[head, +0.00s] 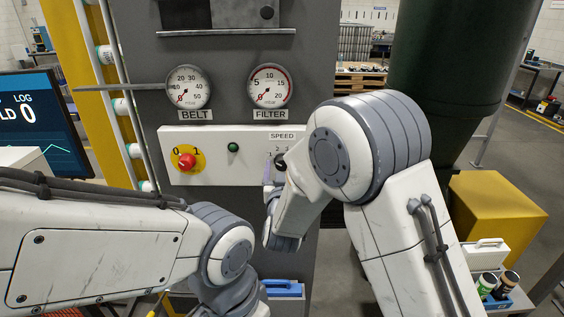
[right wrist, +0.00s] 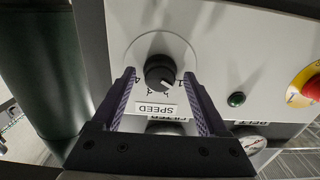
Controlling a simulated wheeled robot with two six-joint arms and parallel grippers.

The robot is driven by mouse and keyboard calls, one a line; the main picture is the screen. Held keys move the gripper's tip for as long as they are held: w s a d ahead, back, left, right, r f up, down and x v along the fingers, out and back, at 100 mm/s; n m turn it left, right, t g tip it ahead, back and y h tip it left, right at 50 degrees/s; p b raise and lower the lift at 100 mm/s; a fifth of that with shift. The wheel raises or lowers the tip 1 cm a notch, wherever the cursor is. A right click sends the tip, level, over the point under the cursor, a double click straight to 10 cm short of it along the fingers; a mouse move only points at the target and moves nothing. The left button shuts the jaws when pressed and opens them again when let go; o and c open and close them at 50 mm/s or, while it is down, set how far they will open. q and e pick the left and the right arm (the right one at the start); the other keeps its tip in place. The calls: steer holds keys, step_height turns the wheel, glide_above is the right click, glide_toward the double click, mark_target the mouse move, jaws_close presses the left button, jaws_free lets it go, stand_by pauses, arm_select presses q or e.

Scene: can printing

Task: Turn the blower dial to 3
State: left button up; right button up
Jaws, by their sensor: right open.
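The blower dial (right wrist: 158,70) is a round black knob on a pale panel, above an upside-down SPEED label (right wrist: 155,110) in the right wrist view. Its white mark points to the lower right, seemingly near the 2, but the small numbers are hard to read. In the head view the dial (head: 280,161) is partly hidden by my right arm. My right gripper (right wrist: 159,76) is open, with one finger on each side of the dial and visible gaps to it. In the head view the right gripper (head: 268,190) is mostly hidden. My left gripper is out of sight below its wrist.
On the same panel are a red knob on a yellow plate (head: 187,161) and a green button (head: 233,147). The BELT gauge (head: 187,88) and FILTER gauge (head: 270,86) sit above. A metal rod (head: 118,87) sticks out left. A dark green cylinder (head: 450,60) stands at right.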

steer(key=shift+w, duration=0.1)
jaws_close()
steer(key=shift+f+b, duration=0.15)
steer(key=shift+b, duration=0.45)
steer(key=m+b, duration=1.2)
steer(key=b, duration=0.7)
steer(key=shift+f+m+b, duration=0.1)
steer(key=shift+m+b, duration=0.25)
steer(key=shift+m, duration=0.05)
steer(key=shift+r+m+b, duration=0.25)
steer(key=shift+m+b, duration=1.25)
steer(key=shift+b, duration=0.05)
